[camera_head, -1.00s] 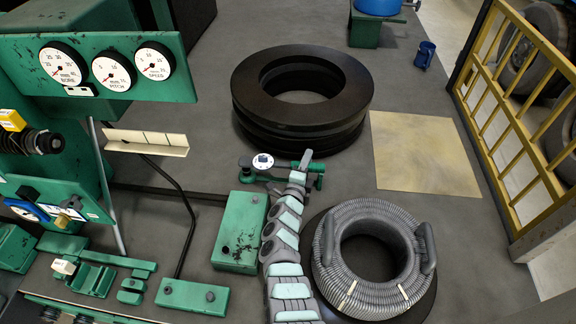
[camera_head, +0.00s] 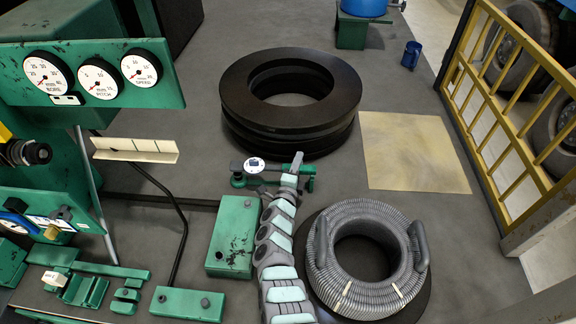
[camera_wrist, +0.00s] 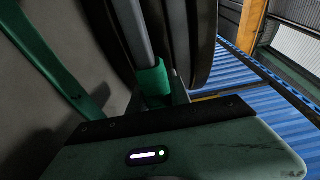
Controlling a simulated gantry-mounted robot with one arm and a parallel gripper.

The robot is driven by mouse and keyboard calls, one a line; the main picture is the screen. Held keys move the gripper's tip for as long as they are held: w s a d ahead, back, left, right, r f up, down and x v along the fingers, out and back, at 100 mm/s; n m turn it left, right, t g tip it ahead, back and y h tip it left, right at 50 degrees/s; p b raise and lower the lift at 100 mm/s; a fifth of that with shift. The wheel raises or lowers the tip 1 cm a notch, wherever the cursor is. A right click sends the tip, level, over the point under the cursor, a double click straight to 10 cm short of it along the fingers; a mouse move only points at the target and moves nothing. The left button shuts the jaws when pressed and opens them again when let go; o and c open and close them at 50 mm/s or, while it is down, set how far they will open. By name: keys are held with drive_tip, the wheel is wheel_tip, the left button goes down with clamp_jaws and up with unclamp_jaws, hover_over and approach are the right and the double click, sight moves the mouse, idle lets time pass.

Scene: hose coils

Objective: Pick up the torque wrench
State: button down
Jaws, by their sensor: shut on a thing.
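My gripper (camera_head: 274,172) is at the far end of my grey arm, low in front of the black ring stack, in the head view. A grey rod with a green sleeve, which I take to be the torque wrench (camera_wrist: 137,38), runs up from the gripper body in the wrist view. The jaws are shut on it, but the contact itself is largely hidden. In the head view a short grey bar stands up at the gripper, beside a white round dial; I cannot tell whether the dial belongs to the wrench.
The black ring stack (camera_head: 291,125) stands just beyond the gripper. A grey hose coil (camera_head: 340,292) lies right of my arm, a green box (camera_head: 226,249) left. A yellow fence (camera_head: 511,110) bounds the right side. The beige floor mat (camera_head: 410,150) is bare.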

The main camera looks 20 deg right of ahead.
drive_tip(key=shift+r, duration=0.15)
wheel_tip(320, 180, up, 20)
drive_tip(key=p, duration=0.5)
drive_tip(key=shift+p, duration=0.3)
drive_tip(key=c, duration=1.8)
unclamp_jaws()
clamp_jaws()
